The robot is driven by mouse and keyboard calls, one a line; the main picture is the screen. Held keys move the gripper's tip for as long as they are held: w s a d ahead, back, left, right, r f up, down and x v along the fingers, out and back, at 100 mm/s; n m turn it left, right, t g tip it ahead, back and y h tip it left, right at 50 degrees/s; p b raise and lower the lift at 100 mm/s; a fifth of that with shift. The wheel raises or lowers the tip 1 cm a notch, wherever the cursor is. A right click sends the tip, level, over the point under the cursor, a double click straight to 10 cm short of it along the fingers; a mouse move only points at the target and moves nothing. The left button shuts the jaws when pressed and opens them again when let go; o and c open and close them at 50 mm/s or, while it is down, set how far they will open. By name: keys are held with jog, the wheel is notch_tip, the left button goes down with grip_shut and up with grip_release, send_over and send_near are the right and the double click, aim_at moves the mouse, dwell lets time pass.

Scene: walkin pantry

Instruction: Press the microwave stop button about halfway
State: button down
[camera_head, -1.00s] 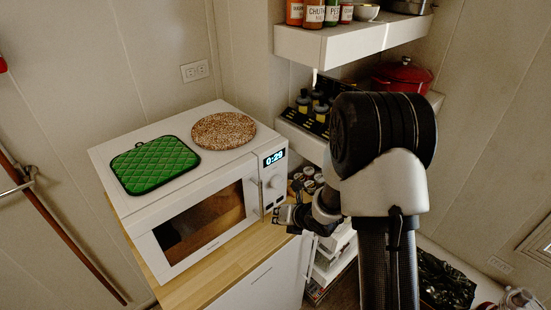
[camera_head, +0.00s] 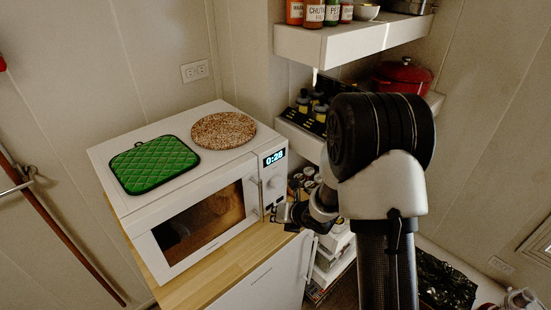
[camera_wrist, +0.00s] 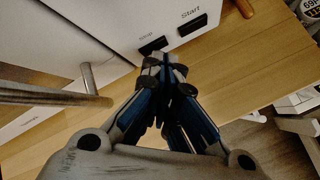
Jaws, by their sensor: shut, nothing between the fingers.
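The white microwave (camera_head: 150,230) stands on a wooden counter, its display (camera_head: 274,158) reading about 0:28 and its window lit. In the wrist view the black stop button (camera_wrist: 153,46), labelled "Stop", is on the lower panel, left of the black start button (camera_wrist: 192,25). My gripper (camera_wrist: 166,64) is shut and empty, its fingertips just below the stop button. I cannot tell whether they touch it.
A green pot holder (camera_head: 153,165) and a round speckled trivet (camera_head: 222,130) lie on the microwave. The microwave handle (camera_wrist: 89,78) is close left of my fingers. The wooden counter (camera_wrist: 245,65) is clear beneath them. Shelves with jars and a red pot (camera_head: 402,77) stand behind my arm.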

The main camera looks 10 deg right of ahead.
jog(key=shift+w+a, duration=0.1)
jog(key=shift+w, duration=0.05)
dwell(0.3)
jog(key=shift+s+d+b, duration=0.35)
jog(key=shift+s+b, duration=0.2)
jog(key=s+d+b, duration=0.2)
jog(key=s+d, duration=0.1)
jog(key=s, duration=0.2)
dwell(0.3)
jog(key=shift+s, duration=0.1)
